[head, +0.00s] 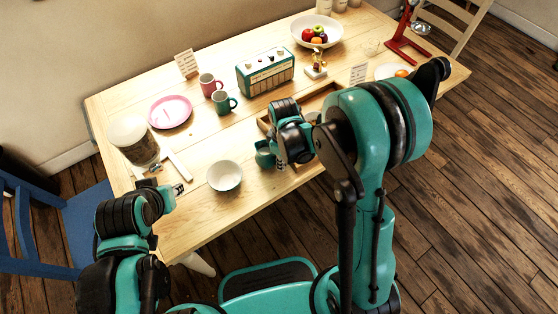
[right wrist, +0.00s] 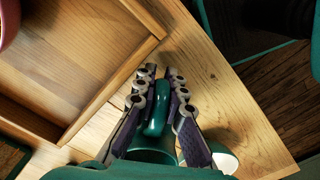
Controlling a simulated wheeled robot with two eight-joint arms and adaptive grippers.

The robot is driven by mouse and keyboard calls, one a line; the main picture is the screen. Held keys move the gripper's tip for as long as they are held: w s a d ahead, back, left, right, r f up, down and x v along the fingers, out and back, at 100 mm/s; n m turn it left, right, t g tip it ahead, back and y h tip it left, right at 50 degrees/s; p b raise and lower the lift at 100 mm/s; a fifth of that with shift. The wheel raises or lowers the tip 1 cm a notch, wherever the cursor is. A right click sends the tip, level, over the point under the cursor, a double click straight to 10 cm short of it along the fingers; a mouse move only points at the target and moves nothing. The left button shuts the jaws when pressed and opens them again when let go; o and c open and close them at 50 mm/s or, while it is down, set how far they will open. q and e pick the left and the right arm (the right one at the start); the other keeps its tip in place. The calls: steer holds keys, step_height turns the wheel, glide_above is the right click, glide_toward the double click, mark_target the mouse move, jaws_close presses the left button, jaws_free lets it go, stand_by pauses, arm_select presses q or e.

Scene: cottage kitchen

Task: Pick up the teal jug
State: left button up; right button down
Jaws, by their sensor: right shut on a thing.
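The teal jug (head: 264,155) is on the light wooden table in the head view, at the front edge of a wooden tray and partly hidden by my right gripper (head: 281,163). In the right wrist view my right gripper (right wrist: 160,78) has its two fingers on either side of the jug's teal handle (right wrist: 156,118), shut on it. The jug's body (right wrist: 152,150) shows below, cut by my own wrist. I cannot tell whether the jug is clear of the table. My left gripper (head: 178,189) is over the table's left front, apart from the jug; its opening is too small to judge.
A white bowl (head: 224,176) stands just left of the jug. The wooden tray (head: 263,124) lies behind it. A teal mug (head: 222,102), pink mug (head: 208,85), pink plate (head: 170,112), radio (head: 265,72) and glass jar (head: 134,141) stand farther back and left. Bare table lies between plate and bowl.

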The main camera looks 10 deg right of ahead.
steer(key=shift+r+p, duration=0.6)
steer(key=shift+r, duration=0.55)
step_height(320, 180, up, 2)
steer(key=shift+p, duration=0.5)
steer(key=s+d+r+p, duration=0.3)
steer(key=s+d+r, duration=0.3)
steer(key=s+d, duration=0.2)
steer(key=shift+s+r+p, duration=0.2)
steer(key=shift+r+p, duration=0.1)
steer(key=shift+p, duration=0.1)
stand_by(0.5)
